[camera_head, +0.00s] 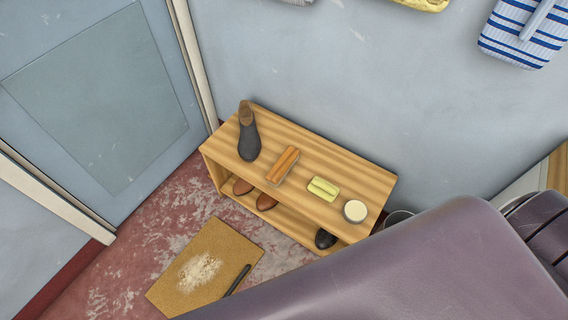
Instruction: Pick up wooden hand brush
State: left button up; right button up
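The wooden hand brush (286,160) lies on top of a low wooden shelf bench in the middle of the head view. It has an orange-brown wooden back and a paler edge along its lower right side, perhaps bristles. It lies between a dark shoe and a yellow-green item, apart from both. Neither of my grippers can be made out in this view, and nothing touches the brush.
The bench (346,176) stands against the wall and also carries a dark shoe (249,140), a yellow-green item (323,188) and a round tin (355,210). Shoes sit on its lower shelf. A brown mat (218,246) with pale powder and a dark stick (237,280) lies in front.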

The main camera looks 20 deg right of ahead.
aim_at(276, 174)
jog(key=k+l, duration=0.25)
jog(key=k, duration=0.2)
jog(key=k+l, duration=0.55)
jog(key=k, duration=0.3)
